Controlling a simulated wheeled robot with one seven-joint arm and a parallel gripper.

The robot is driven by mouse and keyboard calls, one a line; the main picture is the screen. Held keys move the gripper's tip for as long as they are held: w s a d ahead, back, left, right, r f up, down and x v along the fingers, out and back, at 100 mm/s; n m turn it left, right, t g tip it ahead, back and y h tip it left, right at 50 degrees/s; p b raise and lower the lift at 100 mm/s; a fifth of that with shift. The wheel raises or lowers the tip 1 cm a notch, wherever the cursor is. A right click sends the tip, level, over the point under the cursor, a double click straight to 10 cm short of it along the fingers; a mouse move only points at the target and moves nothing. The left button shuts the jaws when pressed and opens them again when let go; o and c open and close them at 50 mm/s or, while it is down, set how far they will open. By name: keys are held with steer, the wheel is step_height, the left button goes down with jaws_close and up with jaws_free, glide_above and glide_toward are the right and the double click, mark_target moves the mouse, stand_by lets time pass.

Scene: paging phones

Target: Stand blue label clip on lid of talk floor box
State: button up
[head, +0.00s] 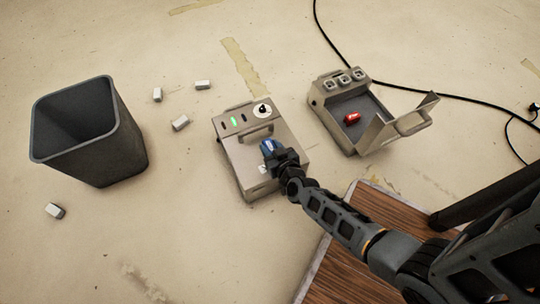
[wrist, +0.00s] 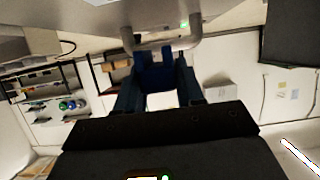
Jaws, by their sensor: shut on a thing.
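A closed grey floor box (head: 287,160) with a handle, a lit green light and a black knob on a white disc stands mid-floor. My gripper (head: 276,154) is over its lid, near the handle, shut on the blue label clip (head: 268,146). In the wrist view the clip (wrist: 155,72) sits between the fingers of my gripper (wrist: 157,85), with a white patch below it. The box handle (wrist: 185,43) shows close beyond it. I cannot tell whether the clip touches the lid. Which box is the talk box is not readable.
A second floor box (head: 320,100) stands open at the right, with a red object (head: 352,118) inside. A dark bin (head: 120,150) is at the left, with several small white blocks (head: 180,123) nearby. A black cable (head: 400,92) runs behind. A wooden board (head: 345,270) lies at the front.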

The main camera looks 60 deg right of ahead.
steer(key=shift+w+a+f, duration=0.15)
steer(key=shift+f, duration=0.25)
step_height(320, 180, down, 4)
steer(key=b, duration=0.3)
steer(key=shift+r+b, duration=0.2)
steer(key=shift+b, duration=0.1)
steer(key=shift+r, duration=0.1)
steer(key=o, duration=1)
